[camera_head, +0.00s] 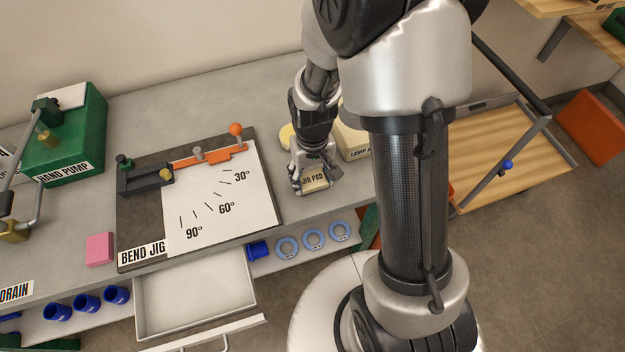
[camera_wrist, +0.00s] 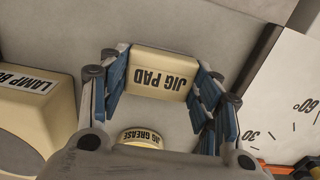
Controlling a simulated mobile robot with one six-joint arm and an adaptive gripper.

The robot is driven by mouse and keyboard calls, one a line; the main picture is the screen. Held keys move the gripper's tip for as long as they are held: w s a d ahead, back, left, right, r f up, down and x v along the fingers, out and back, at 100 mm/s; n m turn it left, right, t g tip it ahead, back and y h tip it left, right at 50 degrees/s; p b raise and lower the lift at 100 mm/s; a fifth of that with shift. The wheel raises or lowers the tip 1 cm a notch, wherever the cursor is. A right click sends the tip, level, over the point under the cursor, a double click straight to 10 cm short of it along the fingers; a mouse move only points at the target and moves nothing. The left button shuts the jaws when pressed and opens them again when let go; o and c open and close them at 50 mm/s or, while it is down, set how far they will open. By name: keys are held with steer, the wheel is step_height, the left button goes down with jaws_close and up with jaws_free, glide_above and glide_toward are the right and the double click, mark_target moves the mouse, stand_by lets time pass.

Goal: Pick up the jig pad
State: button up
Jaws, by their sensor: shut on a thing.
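The jig pad (camera_wrist: 159,72) is a cream block with a black "JIG PAD" label. In the wrist view it sits between the blue pads of my gripper (camera_wrist: 160,92), which is shut on it. In the head view my gripper (camera_head: 314,182) points down at the grey bench, right of the bend jig, with the jig pad (camera_head: 313,181) partly hidden between its fingers. I cannot tell whether the pad still touches the bench.
The bend jig board (camera_head: 128,220) lies left of my gripper. A cream lamp box (camera_head: 353,146) and a round grease tin (camera_wrist: 142,137) stand close by. An open drawer (camera_head: 195,298) juts out below the bench front. A pink block (camera_head: 100,248) lies further left.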

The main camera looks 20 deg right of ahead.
mark_target(312, 179)
step_height(312, 179, up, 20)
steer(key=p, duration=0.6)
steer(key=o, duration=0.5)
steer(key=shift+c, duration=0.2)
steer(key=c, duration=0.3)
steer(key=shift+c, duration=0.2)
